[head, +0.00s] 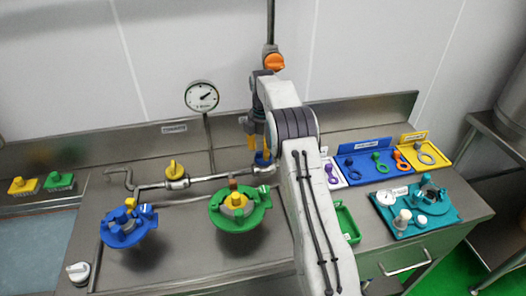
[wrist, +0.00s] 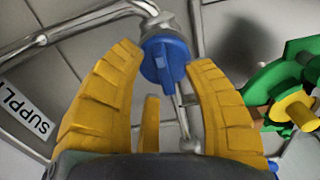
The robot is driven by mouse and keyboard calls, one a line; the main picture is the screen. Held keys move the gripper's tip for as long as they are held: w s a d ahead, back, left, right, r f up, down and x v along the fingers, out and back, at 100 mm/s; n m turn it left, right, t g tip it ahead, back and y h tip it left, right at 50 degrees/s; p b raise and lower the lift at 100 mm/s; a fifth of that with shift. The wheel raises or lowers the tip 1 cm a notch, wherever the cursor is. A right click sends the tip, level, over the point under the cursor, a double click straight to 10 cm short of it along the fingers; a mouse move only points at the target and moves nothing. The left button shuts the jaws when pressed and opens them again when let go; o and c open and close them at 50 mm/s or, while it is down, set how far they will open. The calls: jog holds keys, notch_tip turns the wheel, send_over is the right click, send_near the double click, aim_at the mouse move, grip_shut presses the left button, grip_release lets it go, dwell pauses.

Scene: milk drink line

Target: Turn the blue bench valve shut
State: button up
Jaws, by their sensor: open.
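The blue bench valve (wrist: 166,62) is a round blue knob with a raised bar handle on a metal pipe. In the wrist view it lies just beyond and between the fingertips of my gripper (wrist: 168,60), whose yellow fingers are spread open and hold nothing. The bar handle points roughly along the gripper's direction. In the head view the blue valve (head: 263,159) is partly hidden behind my gripper (head: 255,146), which reaches down over it. I cannot tell whether the fingers touch the knob.
A yellow valve (head: 174,171) sits on the same pipe to the left. A green flanged fitting (head: 240,210) stands close in front, and a blue one (head: 127,226) at left. A gauge (head: 202,96) rises behind. Coloured trays (head: 365,168) and a teal tray (head: 450,216) are at right.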

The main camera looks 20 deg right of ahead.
jog(key=shift+f, duration=0.55)
jog(key=shift+o, duration=0.2)
grip_shut()
